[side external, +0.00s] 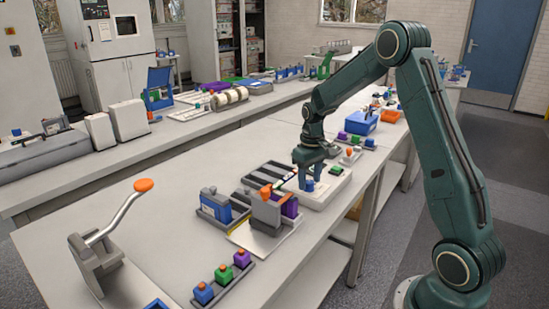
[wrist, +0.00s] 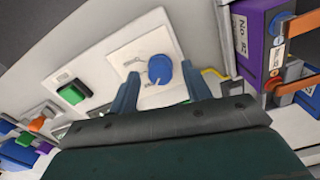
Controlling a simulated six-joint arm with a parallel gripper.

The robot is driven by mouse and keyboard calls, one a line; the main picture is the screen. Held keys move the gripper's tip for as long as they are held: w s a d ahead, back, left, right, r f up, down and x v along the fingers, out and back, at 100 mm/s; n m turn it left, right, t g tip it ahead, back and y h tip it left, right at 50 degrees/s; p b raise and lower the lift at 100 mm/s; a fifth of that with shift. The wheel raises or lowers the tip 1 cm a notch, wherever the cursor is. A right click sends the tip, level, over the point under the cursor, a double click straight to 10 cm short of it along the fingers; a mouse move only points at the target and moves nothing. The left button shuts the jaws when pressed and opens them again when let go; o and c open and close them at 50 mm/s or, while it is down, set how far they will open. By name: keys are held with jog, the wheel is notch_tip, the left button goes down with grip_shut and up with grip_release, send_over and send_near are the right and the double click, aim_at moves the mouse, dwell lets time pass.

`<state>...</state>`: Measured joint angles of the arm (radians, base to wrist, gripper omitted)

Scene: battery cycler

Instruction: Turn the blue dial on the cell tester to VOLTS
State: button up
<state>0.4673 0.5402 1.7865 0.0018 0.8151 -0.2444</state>
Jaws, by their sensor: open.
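The blue dial (wrist: 160,69) sits on a white plate on the cell tester's pale panel (wrist: 110,50). In the side view the white cell tester (side external: 333,188) stands near the table's right edge, with the blue dial (side external: 309,186) on top. My gripper (side external: 306,176) points down over the tester at the dial. In the wrist view my gripper (wrist: 160,75) is open, with one finger on each side of the dial and a gap showing beside it. The dial has a small light mark near its lower left. The panel lettering is too small to read.
A green button (wrist: 72,93) is left of the dial. A purple cell (wrist: 258,45) with orange clips stands close at right. In the side view, a grey fixture with an orange handle (side external: 266,190) and a blue cell (side external: 215,206) stand left of the tester.

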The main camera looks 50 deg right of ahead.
jog(key=c, duration=1)
jog(key=shift+m, duration=0.4)
jog(key=m, duration=0.3)
jog(key=shift+m, duration=2)
jog(key=o, duration=1)
